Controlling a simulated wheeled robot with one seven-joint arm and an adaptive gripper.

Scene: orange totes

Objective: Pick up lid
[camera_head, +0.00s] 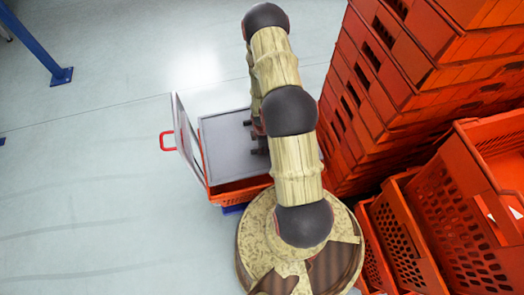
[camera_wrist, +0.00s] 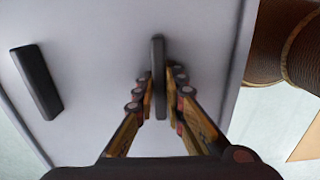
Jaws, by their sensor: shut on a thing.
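The lid is a flat grey panel (camera_head: 222,150) over an orange tote (camera_head: 240,190) in the head view. In the wrist view the lid (camera_wrist: 95,50) fills most of the picture and carries two black bar handles. My gripper (camera_wrist: 160,85) has its fingers on both sides of the nearer black handle (camera_wrist: 159,50), shut on it. The other black handle (camera_wrist: 36,82) stands free to the left. In the head view my arm hides most of the gripper and the lid's right side. I cannot tell whether the lid is lifted off the tote.
A thin, steeply tilted grey panel (camera_head: 186,140) stands at the tote's left, with a red handle (camera_head: 166,141) beside it. Tall stacked orange totes (camera_head: 385,90) stand close on the right, with more orange crates (camera_head: 455,215) in front. Open floor (camera_head: 90,190) lies to the left.

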